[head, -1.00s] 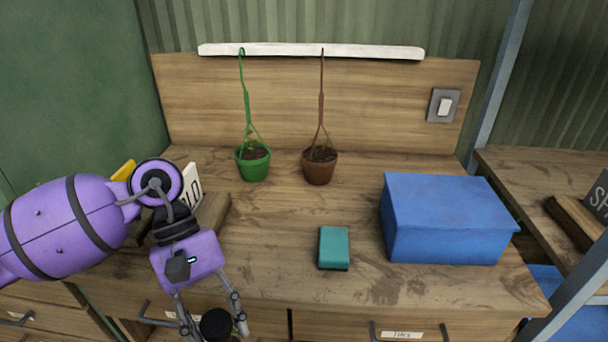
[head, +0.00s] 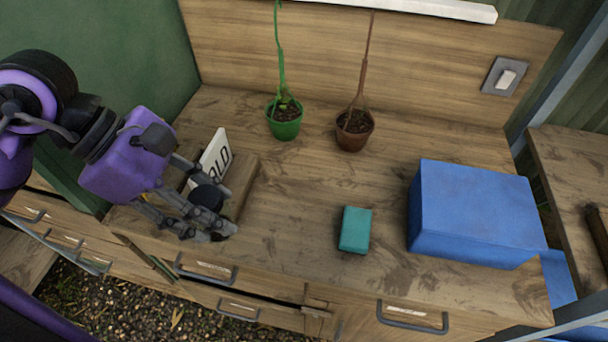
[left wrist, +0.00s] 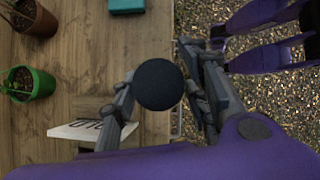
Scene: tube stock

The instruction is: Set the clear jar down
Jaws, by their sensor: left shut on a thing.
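My left gripper (head: 216,212) is shut on the jar, at the left front of the workbench (head: 290,225). Of the jar, only its dark round lid (head: 207,196) shows clearly; the clear body is hidden or cannot be made out. In the left wrist view the lid (left wrist: 158,84) sits between the two fingers, seen from above. The jar is beside a wooden block with a white sign (head: 212,158) ending in "OLD". I cannot tell whether the jar touches the bench.
A green pot (head: 285,120) and a brown pot (head: 354,130) with plants stand at the back. A teal block (head: 355,230) lies at front centre, and a blue box (head: 475,215) stands at the right. The middle of the bench is clear.

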